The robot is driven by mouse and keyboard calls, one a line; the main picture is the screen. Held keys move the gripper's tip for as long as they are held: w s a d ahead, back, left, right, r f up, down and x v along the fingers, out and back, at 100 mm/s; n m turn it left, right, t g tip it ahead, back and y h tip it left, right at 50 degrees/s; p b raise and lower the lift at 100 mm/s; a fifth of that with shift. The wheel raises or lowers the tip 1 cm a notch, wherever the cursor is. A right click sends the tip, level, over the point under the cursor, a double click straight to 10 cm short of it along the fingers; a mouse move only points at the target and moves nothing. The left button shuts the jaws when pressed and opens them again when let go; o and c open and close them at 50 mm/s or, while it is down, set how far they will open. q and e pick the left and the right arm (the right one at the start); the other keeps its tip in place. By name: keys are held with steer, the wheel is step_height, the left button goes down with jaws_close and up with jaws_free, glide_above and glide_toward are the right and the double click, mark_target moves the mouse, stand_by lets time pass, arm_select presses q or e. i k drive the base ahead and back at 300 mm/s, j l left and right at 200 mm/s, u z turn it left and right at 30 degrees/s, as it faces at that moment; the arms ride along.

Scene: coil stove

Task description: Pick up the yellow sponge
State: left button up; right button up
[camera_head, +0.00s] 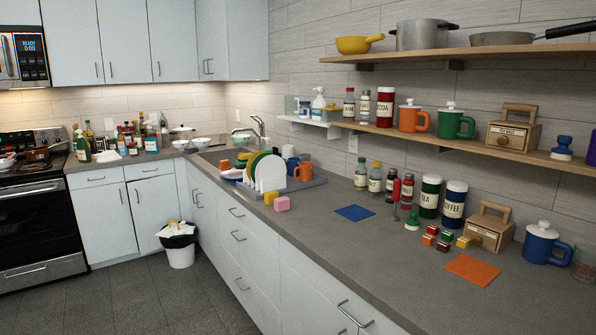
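A small yellow block that looks like the yellow sponge (270,197) lies on the grey counter (330,260), near its front edge and just in front of the dish rack. A pink block (282,204) of similar shape lies close to its right, nearer to me. Neither of my grippers shows in the head view.
A dish rack (315,183) with plates and mugs stands behind the sponge. A blue cloth (355,213) and an orange cloth (472,270) lie flat on the counter. Bottles and canisters line the wall. A white bin (180,255) stands on the floor at the cabinets.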

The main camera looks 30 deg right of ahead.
mark_target(245, 158)
steer(key=i+j+z, duration=0.2)
steer(key=z, duration=0.15)
steer(key=i+j+z, duration=0.45)
steer(key=j+z, duration=0.25)
steer(key=i+j, duration=0.15)
steer(key=j, duration=0.2)
steer(key=i+j+z, duration=0.1)
steer(key=j, duration=0.2)
steer(key=i+j, duration=0.2)
steer(key=j, duration=0.15)
steer(key=i+j, duration=0.15)
steer(key=j, duration=0.2)
steer(key=i+j+z, duration=0.1)
steer(key=j, duration=0.25)
